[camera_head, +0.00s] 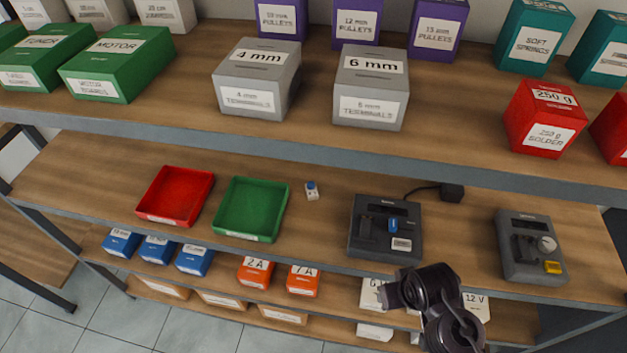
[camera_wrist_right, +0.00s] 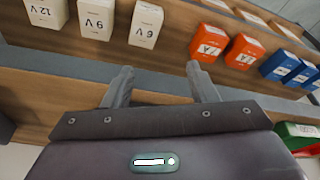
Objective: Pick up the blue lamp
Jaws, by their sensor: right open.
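A small white piece with a blue top (camera_head: 311,190) stands on the middle shelf, just right of the green tray. A blue part (camera_head: 392,226) sits on a black device further right. Which of these is the blue lamp I cannot tell for sure. My right gripper (camera_wrist_right: 160,80) is open and empty in the right wrist view, its two fingers apart before a shelf edge. In the head view my right arm's dark end shows at the lower right, in front of the shelf edge below the black device. Its fingertips are hard to make out there. My left gripper is not in view.
A red tray (camera_head: 175,195) and a green tray (camera_head: 250,208) lie left of the white piece. The black device (camera_head: 370,242) and a grey device (camera_head: 531,248) stand to the right. The upper shelf edge (camera_head: 330,153) overhangs behind. Orange boxes (camera_wrist_right: 243,50) sit on the shelf below.

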